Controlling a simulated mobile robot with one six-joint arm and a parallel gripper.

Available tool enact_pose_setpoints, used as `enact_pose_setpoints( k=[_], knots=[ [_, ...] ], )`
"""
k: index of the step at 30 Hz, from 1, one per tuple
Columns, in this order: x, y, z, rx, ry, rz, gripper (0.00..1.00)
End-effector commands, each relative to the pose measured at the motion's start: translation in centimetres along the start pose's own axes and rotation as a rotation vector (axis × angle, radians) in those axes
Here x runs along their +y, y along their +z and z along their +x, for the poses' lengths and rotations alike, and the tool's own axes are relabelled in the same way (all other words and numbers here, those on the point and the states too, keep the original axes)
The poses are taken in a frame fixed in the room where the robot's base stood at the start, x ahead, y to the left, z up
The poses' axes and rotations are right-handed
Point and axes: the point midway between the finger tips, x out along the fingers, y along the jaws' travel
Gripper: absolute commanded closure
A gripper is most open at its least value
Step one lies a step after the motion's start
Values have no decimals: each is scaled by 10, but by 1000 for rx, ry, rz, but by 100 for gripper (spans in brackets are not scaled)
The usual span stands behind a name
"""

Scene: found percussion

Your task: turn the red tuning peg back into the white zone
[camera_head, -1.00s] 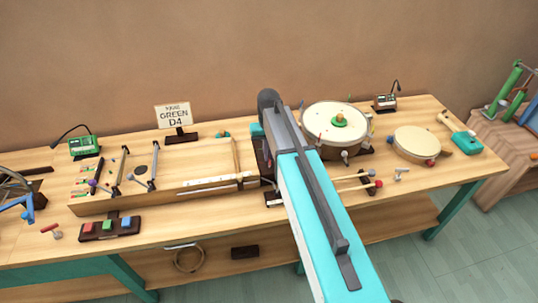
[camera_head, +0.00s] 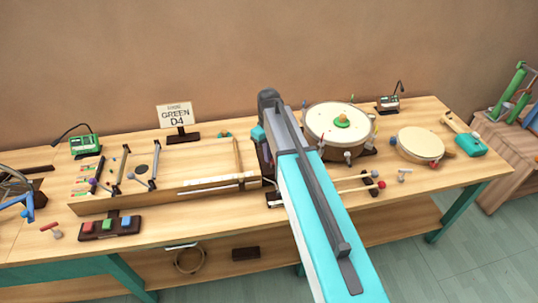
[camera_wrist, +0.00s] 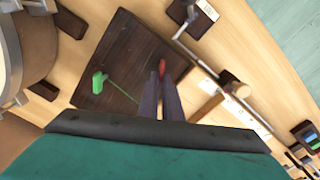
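The red tuning peg (camera_wrist: 162,68) shows in the wrist view as a small red piece at the tips of my gripper (camera_wrist: 161,76). The two dark fingers are close together, one on each side of the peg's near end. I cannot tell whether they press on it. A dark brown board (camera_wrist: 125,52) lies beneath, with a green piece (camera_wrist: 98,82) and a thin green line to the left. I cannot make out the white zone. In the head view my arm hides the peg and most of the board.
A drum (camera_head: 318,118) stands close to the right of my arm. A long wooden string box (camera_head: 205,160) lies to its left. A sign reading GREEN D4 (camera_head: 174,115) stands behind. Mallets (camera_head: 380,185) lie to the right. Colored buttons (camera_head: 107,225) sit front left.

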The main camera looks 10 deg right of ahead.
Motion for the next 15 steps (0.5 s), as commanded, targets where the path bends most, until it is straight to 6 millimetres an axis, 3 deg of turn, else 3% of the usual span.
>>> enact_pose_setpoints(
  k=[7, 9, 11, 15],
  knots=[
    [1, -1, -1, 3, 1, 1, 100],
    [1, -1, -1, 2, 1, 2, 85],
    [0, 0, -1, 2, 1, 2, 76],
    [0, 0, 0, 1, 1, 2, 76]
  ],
)
